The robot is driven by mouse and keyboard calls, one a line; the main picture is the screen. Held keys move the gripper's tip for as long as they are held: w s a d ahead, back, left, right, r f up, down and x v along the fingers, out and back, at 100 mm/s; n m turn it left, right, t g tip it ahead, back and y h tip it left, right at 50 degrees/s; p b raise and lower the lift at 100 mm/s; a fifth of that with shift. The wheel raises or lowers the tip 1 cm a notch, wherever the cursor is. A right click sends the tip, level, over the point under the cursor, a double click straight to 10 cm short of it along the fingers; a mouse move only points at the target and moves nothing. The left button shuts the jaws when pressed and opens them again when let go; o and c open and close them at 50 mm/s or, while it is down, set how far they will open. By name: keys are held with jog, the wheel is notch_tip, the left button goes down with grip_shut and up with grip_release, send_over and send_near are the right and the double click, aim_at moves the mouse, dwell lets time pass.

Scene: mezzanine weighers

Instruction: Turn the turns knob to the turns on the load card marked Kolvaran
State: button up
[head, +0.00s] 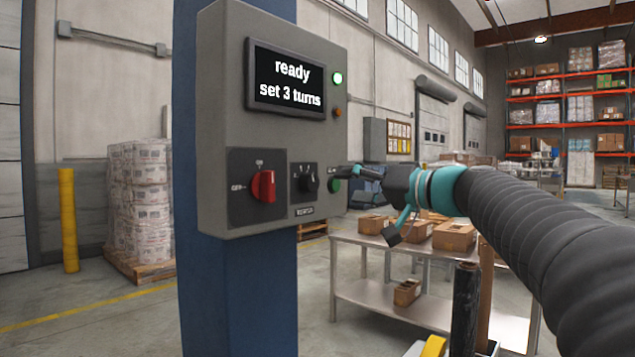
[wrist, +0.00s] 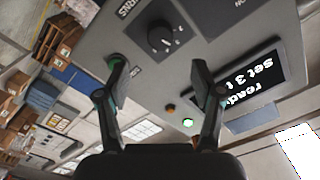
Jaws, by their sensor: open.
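The grey control box (head: 225,120) is fixed to a blue column. Its screen (head: 287,82) reads "ready set 3 turns". The black turns knob (head: 308,183) is on the lower front; in the wrist view the knob (wrist: 160,38) has a white pointer mark and part of a "TURNS" label beside it. My gripper (head: 352,172) is open and empty, to the right of the knob in the head view. In the wrist view its fingertips (wrist: 160,65) are spread, with the knob beyond the gap, apart from both. I cannot make out a card marked Kolvaran.
A red rotary switch (head: 263,186) is left of the knob. A green button (head: 334,185) is right of it, near my fingers. A green lamp (head: 338,78) is lit. A metal table (head: 390,299) with cartons stands behind my arm.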

aim_at(314, 183)
jog(key=p+x, duration=0.1)
jog(key=x, duration=0.8)
jog(key=shift+a+p, duration=0.1)
jog(key=shift+p, duration=0.25)
jog(key=c, duration=1.1)
jog(key=shift+c, duration=0.2)
jog(key=shift+m, duration=0.4)
jog(key=m, duration=0.3)
jog(key=shift+m+p, duration=0.3)
jog(key=shift+m, duration=1.7)
